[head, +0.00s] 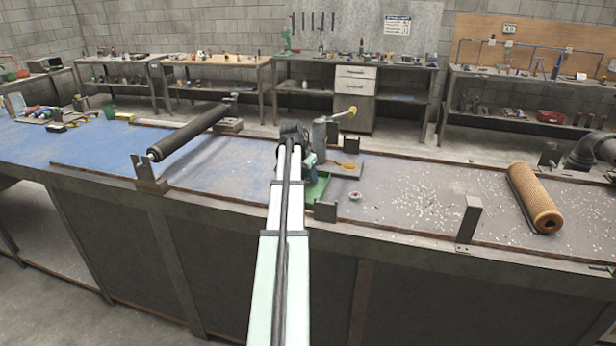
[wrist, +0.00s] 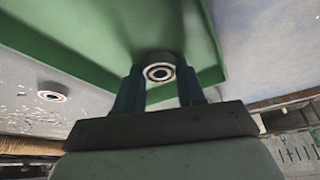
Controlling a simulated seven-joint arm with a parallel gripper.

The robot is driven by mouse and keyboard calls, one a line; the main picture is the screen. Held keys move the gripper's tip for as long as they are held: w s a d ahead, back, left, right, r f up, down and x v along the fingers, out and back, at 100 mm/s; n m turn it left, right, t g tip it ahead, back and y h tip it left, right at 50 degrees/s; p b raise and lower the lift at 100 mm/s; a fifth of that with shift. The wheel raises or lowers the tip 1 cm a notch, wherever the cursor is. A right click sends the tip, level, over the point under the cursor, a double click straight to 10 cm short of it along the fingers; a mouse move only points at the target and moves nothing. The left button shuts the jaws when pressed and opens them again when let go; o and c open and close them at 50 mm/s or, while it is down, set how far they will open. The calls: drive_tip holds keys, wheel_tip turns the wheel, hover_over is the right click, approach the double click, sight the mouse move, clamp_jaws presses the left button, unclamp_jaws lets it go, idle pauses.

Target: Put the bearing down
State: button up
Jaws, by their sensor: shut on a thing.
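My gripper (wrist: 158,82) is shut on a bearing (wrist: 159,70), a small pale ring with a dark centre, held between its two dark teal fingertips. In the wrist view the green tray (wrist: 80,35) fills the space behind the bearing. I cannot tell whether the bearing touches the tray. In the head view my gripper (head: 309,161) is at the near middle of the bench, over the green tray (head: 318,188); my arm hides part of the tray, and the held bearing is not visible there. A second bearing (head: 355,196) lies on the bench right of the tray; it also shows in the wrist view (wrist: 52,92).
An orange mesh tube (head: 535,197) lies at the right, with a metal upright bracket (head: 470,219) left of it. A dark roller (head: 190,133) on brackets is at the left. A grey post with a yellow-knobbed handle (head: 320,135) stands behind my gripper.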

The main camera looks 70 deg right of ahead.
drive_tip(key=shift+f, duration=0.1)
drive_tip(key=o, duration=1.1)
drive_tip(key=shift+c, duration=0.2)
drive_tip(key=v, duration=1.2)
